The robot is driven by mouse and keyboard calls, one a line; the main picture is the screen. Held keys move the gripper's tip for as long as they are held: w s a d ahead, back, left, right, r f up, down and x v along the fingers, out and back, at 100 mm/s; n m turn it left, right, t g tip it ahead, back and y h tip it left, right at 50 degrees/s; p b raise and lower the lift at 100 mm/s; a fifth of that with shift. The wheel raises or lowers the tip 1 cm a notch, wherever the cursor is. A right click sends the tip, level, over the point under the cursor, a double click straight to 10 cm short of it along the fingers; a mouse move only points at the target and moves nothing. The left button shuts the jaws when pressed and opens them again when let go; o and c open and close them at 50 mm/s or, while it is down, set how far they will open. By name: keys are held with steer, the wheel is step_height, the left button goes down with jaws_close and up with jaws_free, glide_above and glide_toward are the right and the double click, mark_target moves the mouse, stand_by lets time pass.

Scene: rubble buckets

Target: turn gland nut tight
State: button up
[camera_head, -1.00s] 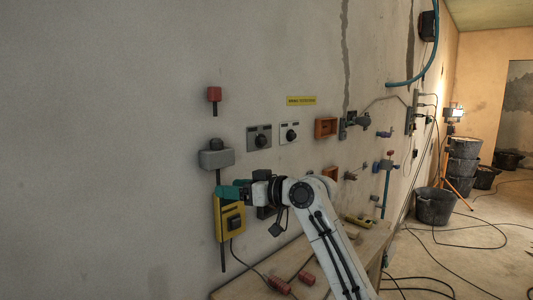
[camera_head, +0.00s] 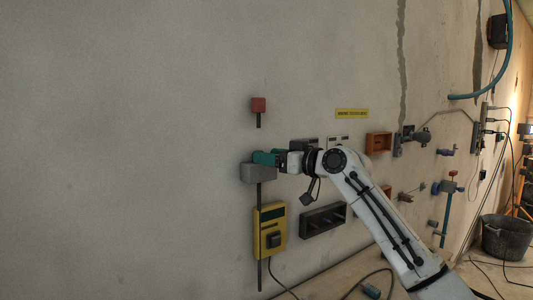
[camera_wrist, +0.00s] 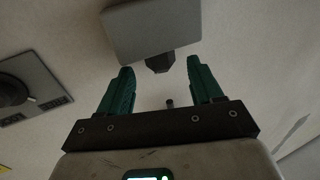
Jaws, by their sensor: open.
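A grey junction box (camera_head: 258,174) is fixed to the wall. In the wrist view, where the scene appears upside down, the box (camera_wrist: 152,27) fills the top. The dark gland nut (camera_wrist: 160,64) sticks out of its edge. My gripper (camera_head: 258,157) is at the box's top edge in the head view and hides the nut there. In the wrist view my gripper (camera_wrist: 161,70) is open, its two teal fingers apart. The nut is near the fingertips, roughly central between them. I cannot tell whether it is within their reach, but nothing is held.
A yellow device (camera_head: 270,229) hangs below, beside a dark vertical cable (camera_head: 260,200). Grey rotary switch plates (camera_wrist: 28,86) are close beside the box. A wooden bench (camera_head: 325,281) stands below.

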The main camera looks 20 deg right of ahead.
steer(key=shift+x, duration=1.05)
steer(key=shift+c, duration=0.4)
steer(key=c, duration=1)
